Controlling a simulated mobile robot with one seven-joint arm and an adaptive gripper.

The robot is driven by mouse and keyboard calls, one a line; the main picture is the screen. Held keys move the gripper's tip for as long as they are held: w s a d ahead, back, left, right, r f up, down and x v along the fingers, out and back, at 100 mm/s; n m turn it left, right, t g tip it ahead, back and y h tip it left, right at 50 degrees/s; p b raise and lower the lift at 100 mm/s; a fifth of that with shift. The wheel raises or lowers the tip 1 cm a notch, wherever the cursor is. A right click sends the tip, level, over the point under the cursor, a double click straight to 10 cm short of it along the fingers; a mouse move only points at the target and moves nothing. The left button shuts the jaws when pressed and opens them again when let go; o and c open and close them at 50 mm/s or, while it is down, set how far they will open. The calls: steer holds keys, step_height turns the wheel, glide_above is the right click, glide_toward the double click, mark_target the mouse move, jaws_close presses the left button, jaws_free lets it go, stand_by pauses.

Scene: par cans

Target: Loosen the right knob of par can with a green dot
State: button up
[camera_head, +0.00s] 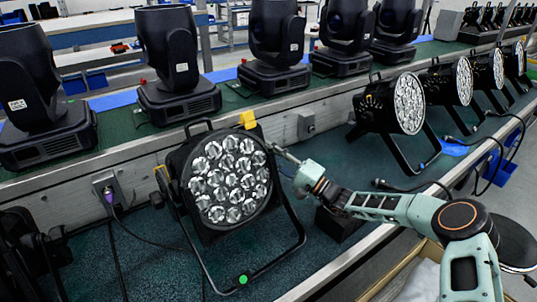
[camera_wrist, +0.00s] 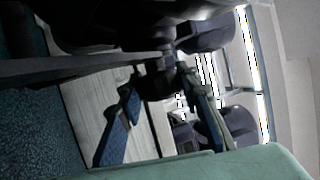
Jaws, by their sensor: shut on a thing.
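The par can (camera_head: 229,176) with a front of round lenses stands in the middle of the head view on its black bracket (camera_head: 205,268). A green dot (camera_head: 243,279) sits on the bracket's lower front bar. My gripper (camera_head: 283,153) is at the can's right side, coming from the right. The right knob is covered by the gripper in the head view. In the wrist view the dark knob (camera_wrist: 159,80) sits at the bracket arm (camera_wrist: 95,69), between the two fingers of my gripper (camera_wrist: 162,90). The fingers are shut on it.
More par cans (camera_head: 409,104) stand at the right on the same bench (camera_head: 120,250). Black moving-head lights (camera_head: 168,60) line the raised shelf behind. Cables hang at left and right. A dark block (camera_head: 338,224) lies under my arm. A cardboard box (camera_head: 410,268) is at the lower right.

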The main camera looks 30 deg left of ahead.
steer(key=o, duration=1.2)
step_height(320, 180, up, 10)
steer(key=shift+w+r, duration=0.1)
steer(key=shift+r, duration=0.05)
